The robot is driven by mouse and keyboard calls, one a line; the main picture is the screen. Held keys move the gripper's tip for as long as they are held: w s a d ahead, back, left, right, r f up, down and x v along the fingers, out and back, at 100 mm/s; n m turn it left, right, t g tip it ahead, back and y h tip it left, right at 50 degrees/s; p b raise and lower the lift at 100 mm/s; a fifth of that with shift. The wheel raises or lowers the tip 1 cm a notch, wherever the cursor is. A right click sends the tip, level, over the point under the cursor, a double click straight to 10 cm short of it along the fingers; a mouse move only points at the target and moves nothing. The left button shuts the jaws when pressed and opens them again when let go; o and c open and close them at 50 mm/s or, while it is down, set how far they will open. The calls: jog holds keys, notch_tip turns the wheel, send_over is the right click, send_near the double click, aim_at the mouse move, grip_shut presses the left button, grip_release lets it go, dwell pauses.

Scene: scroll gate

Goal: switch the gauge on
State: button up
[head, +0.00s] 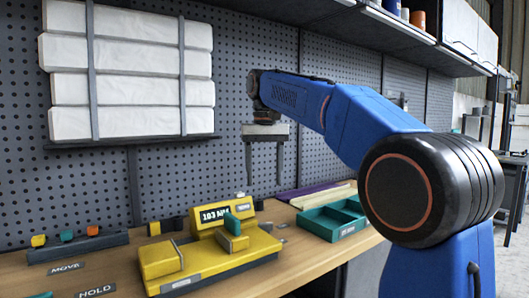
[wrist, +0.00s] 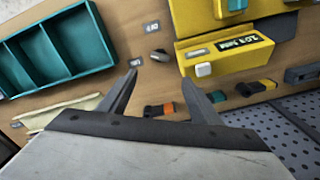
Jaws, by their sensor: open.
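The yellow gauge (head: 211,213) stands on the bench in the head view, with a dark display showing lit figures. In the wrist view the gauge (wrist: 195,53) is at the upper right, with its lit display upside down and a small white button (wrist: 203,69) on its face. My gripper (head: 265,180) hangs pointing down above the bench, right of the gauge and apart from it. In the wrist view my gripper (wrist: 160,78) is open, with nothing between its fingers. A small grey knob-like piece (wrist: 157,55) lies beyond the fingertips.
A teal divided tray (head: 335,219) stands right of the gauge. A rack (head: 75,246) with several coloured pieces is at the left. A perforated panel (head: 232,130) rises behind the bench. White packs (head: 140,75) sit on a shelf above.

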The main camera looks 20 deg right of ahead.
notch_tip(320, 180, up, 7)
send_over(265, 223)
jog(key=shift+w+f, duration=0.1)
jog(key=shift+w, duration=0.3)
dwell(0.5)
jog(key=c, duration=0.7)
jog(key=f+m, duration=1.2)
jog(key=f, duration=0.1)
jog(key=f+m, duration=0.7)
jog(key=shift+s+f, duration=0.15)
jog(key=shift+s, duration=0.1)
grip_shut()
